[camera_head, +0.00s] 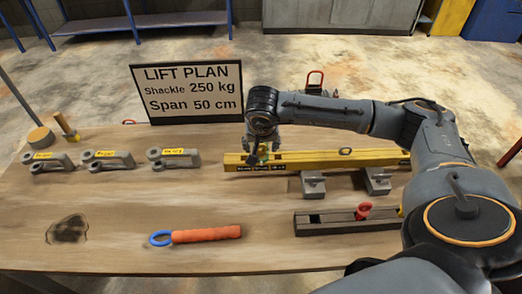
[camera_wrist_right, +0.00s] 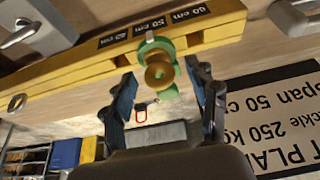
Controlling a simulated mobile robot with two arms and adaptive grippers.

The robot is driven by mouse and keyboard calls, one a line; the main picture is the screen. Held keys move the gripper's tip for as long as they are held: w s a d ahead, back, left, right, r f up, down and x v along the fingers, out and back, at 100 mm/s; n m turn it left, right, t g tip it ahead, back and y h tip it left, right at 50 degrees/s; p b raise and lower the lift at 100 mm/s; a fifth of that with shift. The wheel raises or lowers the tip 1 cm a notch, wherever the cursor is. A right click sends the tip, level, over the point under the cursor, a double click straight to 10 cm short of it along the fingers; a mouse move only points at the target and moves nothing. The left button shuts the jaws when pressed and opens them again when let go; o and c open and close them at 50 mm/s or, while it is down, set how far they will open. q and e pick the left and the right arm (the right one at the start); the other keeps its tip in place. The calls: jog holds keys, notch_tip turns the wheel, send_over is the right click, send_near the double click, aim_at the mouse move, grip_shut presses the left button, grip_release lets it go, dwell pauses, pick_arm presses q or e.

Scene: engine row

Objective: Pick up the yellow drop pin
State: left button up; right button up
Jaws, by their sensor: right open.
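A yellow-brass round knob with a green collar (camera_wrist_right: 159,74), which looks like the drop pin, sits at the yellow beam near its 50 cm mark. In the head view the pin is small and mostly hidden by the gripper. The yellow beam (camera_head: 335,160) lies across the table and also shows in the wrist view (camera_wrist_right: 75,70). My right gripper (camera_head: 263,145) is open at the beam's left part. In the wrist view its two fingers stand on either side of the knob, with gaps on both sides. My left gripper is not in view.
The lift plan sign (camera_head: 188,92) stands close left of the gripper. Several grey shackles (camera_head: 108,160) lie at the left. Grey blocks (camera_head: 313,184) are by the beam. A dark rail (camera_head: 335,222) with a red pin (camera_head: 363,210) and an orange-handled tool (camera_head: 205,234) lie in front.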

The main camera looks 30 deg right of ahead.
jog(key=shift+w+d+f, duration=0.1)
jog(key=shift+w+f, duration=0.05)
jog(key=shift+f, duration=0.3)
jog(key=shift+c, duration=0.2)
grip_shut()
